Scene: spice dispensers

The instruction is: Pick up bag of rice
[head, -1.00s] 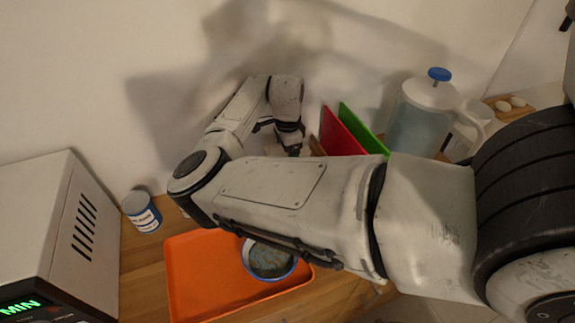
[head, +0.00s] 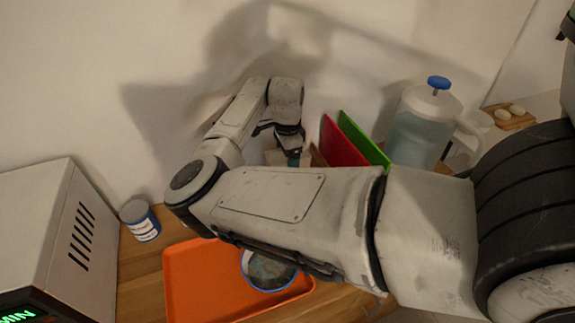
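My gripper (head: 292,154) points down behind my forearm, near the back wall. Its fingertips are small and partly hidden, so I cannot tell whether it is open or shut. A small pale thing (head: 274,158) shows just left of the fingertips, mostly covered by my arm. I cannot tell whether it is the bag of rice. No other bag of rice is clearly visible.
Red board (head: 340,143) and green board (head: 362,138) stand right of the gripper, beside a blue-lidded pitcher (head: 418,130). An orange tray (head: 195,285) holds a blue-rimmed bowl (head: 268,271). A can (head: 140,221) stands near a white appliance (head: 50,230).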

